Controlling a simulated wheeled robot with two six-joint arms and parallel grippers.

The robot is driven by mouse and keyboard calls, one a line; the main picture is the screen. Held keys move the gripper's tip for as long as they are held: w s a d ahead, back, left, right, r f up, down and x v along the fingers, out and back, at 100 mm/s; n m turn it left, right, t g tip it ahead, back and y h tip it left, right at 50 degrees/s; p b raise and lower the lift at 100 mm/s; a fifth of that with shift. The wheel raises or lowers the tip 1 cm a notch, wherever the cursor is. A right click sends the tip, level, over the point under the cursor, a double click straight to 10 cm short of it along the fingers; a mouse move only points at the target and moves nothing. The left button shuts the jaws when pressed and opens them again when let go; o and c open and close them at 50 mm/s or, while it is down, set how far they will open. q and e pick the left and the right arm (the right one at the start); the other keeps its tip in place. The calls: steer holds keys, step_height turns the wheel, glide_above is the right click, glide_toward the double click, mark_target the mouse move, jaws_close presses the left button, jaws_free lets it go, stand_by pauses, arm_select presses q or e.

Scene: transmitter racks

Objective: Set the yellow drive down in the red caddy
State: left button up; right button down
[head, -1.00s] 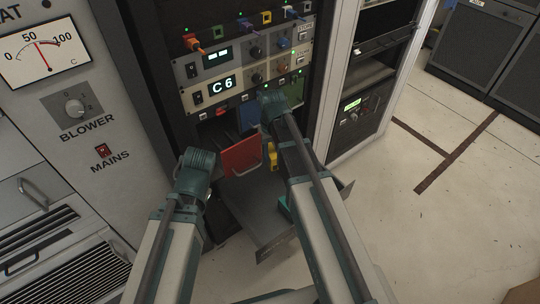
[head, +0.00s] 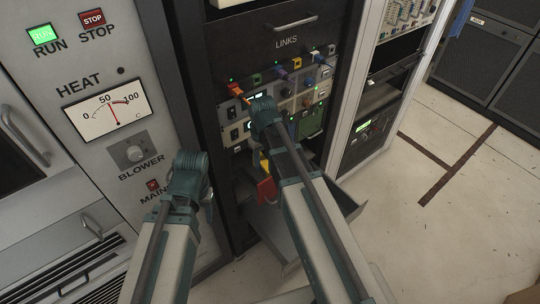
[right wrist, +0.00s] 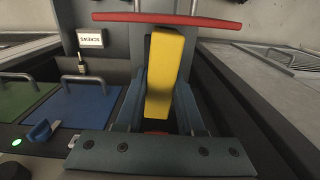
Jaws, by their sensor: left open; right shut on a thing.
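The yellow drive (head: 264,161) is held in my right gripper, above the red caddy (head: 265,189). In the right wrist view the drive (right wrist: 165,72) sits between the two fingers of my right gripper (right wrist: 163,85). The red caddy also crosses the top of that view as a red bar with a handle (right wrist: 150,18). Its inside is hidden, and I cannot tell whether the drive touches it. In the head view the right arm covers part of the caddy and the right fingers. My left gripper (head: 208,204) is open and empty, left of the caddy.
A grey drawer (head: 283,238) stands open below the caddy. The rack face with plugged cables (head: 235,91) is close behind my right wrist. Blue (right wrist: 85,105) and green (right wrist: 25,100) panels with handles lie beside the right gripper. Floor (head: 455,235) is free at right.

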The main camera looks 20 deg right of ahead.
steer(key=shift+a+r, duration=0.45)
steer(key=shift+r, duration=0.1)
arm_select(q)
steer(key=shift+w+a+r, duration=0.1)
steer(key=shift+a+r, duration=0.15)
steer(key=shift+r, duration=0.25)
arm_select(e)
steer(key=shift+w, duration=0.2)
steer(key=shift+f, duration=0.1)
steer(key=shift+d+f, duration=0.1)
steer(key=shift+f, duration=0.05)
steer(key=shift+f+b, duration=0.6)
step_height(320, 180, down, 5)
steer(key=b, duration=0.5)
steer(key=shift+w, duration=0.1)
arm_select(q)
step_height(320, 180, down, 7)
steer(key=shift+d+r, duration=0.15)
steer(key=shift+r, duration=0.05)
arm_select(e)
steer(key=shift+c, duration=2.2)
jaws_free()
